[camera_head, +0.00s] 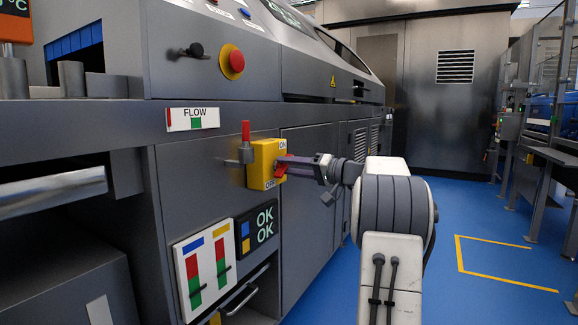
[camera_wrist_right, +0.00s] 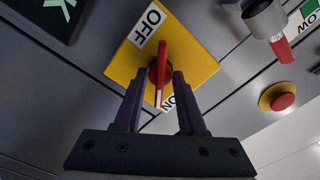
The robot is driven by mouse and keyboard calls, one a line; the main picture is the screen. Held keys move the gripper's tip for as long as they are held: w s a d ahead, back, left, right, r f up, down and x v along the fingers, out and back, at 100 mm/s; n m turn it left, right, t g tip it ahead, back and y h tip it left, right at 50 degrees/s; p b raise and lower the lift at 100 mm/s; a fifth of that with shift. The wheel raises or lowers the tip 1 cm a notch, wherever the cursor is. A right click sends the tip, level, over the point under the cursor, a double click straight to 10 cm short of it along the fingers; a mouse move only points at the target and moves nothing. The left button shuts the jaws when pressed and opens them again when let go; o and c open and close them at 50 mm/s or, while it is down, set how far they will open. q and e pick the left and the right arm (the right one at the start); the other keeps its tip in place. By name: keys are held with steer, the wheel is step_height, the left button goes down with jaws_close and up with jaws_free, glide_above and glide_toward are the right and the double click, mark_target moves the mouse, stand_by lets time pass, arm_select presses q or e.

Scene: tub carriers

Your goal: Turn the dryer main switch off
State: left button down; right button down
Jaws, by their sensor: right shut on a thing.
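The main switch is a yellow box (camera_head: 262,158) on the grey machine front, with ON at its top and OFF at its bottom. Its red handle (camera_head: 281,170) sticks out toward my right gripper (camera_head: 288,166). In the right wrist view the yellow plate (camera_wrist_right: 201,66) shows turned, with OFF at upper left and ON at lower right. The red handle (camera_wrist_right: 161,62) stands nearly upright in that picture, between the two dark fingers. My right gripper (camera_wrist_right: 158,76) is shut on the handle and partly hides the ON label. My left gripper is not in view.
A red button on a yellow base (camera_head: 232,62) and a black knob (camera_head: 195,50) are above. Blue floor (camera_head: 480,235) is free at the right.

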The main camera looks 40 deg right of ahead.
steer(key=shift+w+m+p, duration=0.1)
steer(key=shift+m+p, duration=2.75)
steer(key=shift+m, duration=0.75)
steer(key=c, duration=0.5)
jaws_free()
